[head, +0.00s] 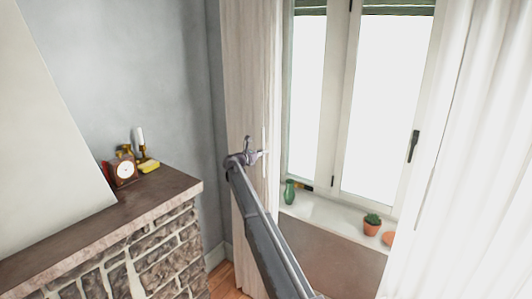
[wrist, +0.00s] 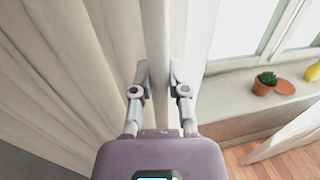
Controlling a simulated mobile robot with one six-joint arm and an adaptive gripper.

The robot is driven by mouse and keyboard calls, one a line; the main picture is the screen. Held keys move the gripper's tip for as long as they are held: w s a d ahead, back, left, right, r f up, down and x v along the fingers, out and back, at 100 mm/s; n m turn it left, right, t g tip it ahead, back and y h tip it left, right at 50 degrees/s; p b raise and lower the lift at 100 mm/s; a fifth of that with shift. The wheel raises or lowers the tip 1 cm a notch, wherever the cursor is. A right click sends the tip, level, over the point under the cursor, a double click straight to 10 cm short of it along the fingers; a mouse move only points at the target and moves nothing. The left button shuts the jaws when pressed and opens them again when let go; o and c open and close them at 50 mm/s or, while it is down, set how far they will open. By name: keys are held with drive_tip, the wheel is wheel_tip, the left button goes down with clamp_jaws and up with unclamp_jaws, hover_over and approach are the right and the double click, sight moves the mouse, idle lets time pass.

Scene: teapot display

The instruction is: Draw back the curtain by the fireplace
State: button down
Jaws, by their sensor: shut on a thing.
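The cream curtain by the fireplace (head: 243,90) hangs in a narrow, upright strip at the left side of the window, next to the grey wall corner. My gripper (head: 262,154) is at its right edge, around mid-height. In the wrist view, my gripper (wrist: 159,78) has one finger on each side of a pale fold of this curtain (wrist: 158,50) and is shut on it. More folds fill the left of that view. The stone fireplace (head: 160,255) stands left of the curtain, with a brown mantel top (head: 90,222).
The window (head: 385,100) has a dark handle (head: 413,146). On its sill (head: 312,208) stand a green vase (head: 290,192) and a potted cactus (head: 371,224). A second white curtain (head: 480,150) hangs at right. The mantel bears a clock (head: 124,170) and a candle (head: 141,140).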

drive_tip(key=c, duration=0.6)
unclamp_jaws()
drive_tip(key=v, duration=1.2)
